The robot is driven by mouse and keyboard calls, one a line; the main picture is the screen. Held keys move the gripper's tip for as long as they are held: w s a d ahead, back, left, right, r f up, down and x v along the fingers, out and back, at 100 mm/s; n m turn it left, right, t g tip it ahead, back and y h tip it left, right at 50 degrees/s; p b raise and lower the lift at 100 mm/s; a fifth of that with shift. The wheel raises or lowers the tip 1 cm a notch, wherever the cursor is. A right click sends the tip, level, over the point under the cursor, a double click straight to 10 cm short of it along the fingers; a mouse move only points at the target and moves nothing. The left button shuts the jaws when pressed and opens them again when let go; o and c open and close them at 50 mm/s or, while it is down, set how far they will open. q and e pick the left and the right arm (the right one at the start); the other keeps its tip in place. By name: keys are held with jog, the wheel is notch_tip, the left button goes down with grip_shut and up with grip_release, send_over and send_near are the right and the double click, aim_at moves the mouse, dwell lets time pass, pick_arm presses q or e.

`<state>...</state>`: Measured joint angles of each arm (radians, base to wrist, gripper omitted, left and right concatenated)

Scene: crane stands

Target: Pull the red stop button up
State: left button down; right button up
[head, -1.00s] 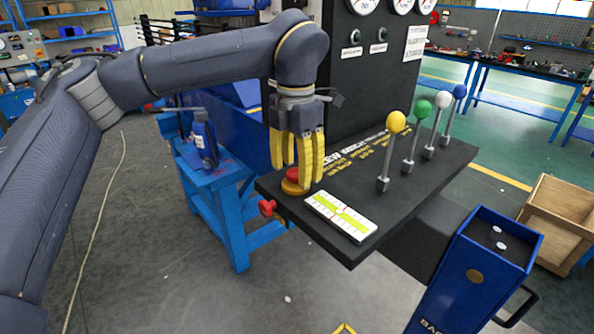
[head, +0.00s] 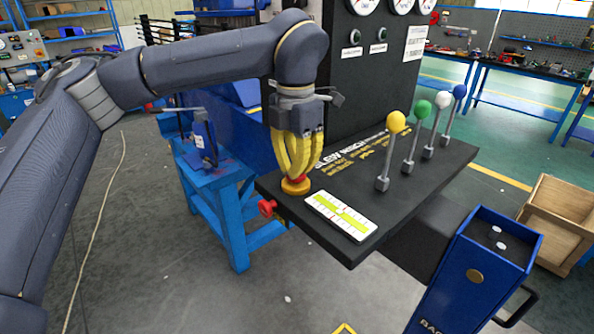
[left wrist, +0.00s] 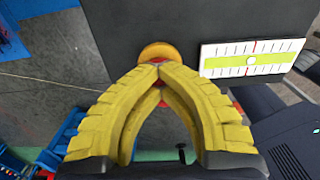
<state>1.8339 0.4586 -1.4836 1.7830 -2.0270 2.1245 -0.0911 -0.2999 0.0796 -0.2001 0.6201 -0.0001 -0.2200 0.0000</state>
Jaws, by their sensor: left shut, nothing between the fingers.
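The red stop button (head: 303,180) sits on a round yellow base (head: 296,188) at the near left corner of the black control panel. My left gripper (head: 296,176) points down over it, with its yellow fingers bowed and their tips brought together, shut on nothing. The fingertips hide most of the button in the head view. In the left wrist view the red of the button (left wrist: 172,57) shows around the fingertips (left wrist: 160,68), with the yellow base (left wrist: 158,48) beyond. I cannot tell whether the tips touch the button. My right gripper is not in view.
A white level gauge (head: 341,216) lies right of the button. Levers with yellow (head: 396,122), green, white and blue knobs stand farther right. A red knob (head: 267,208) sticks out from the panel's front edge. A blue box (head: 480,270) stands at lower right.

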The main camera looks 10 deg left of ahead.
pick_arm(q)
jog(key=shift+r, duration=0.65)
jog(key=shift+r, duration=0.2)
jog(key=c, duration=0.9)
grip_release()
jog(key=shift+r, duration=3.5)
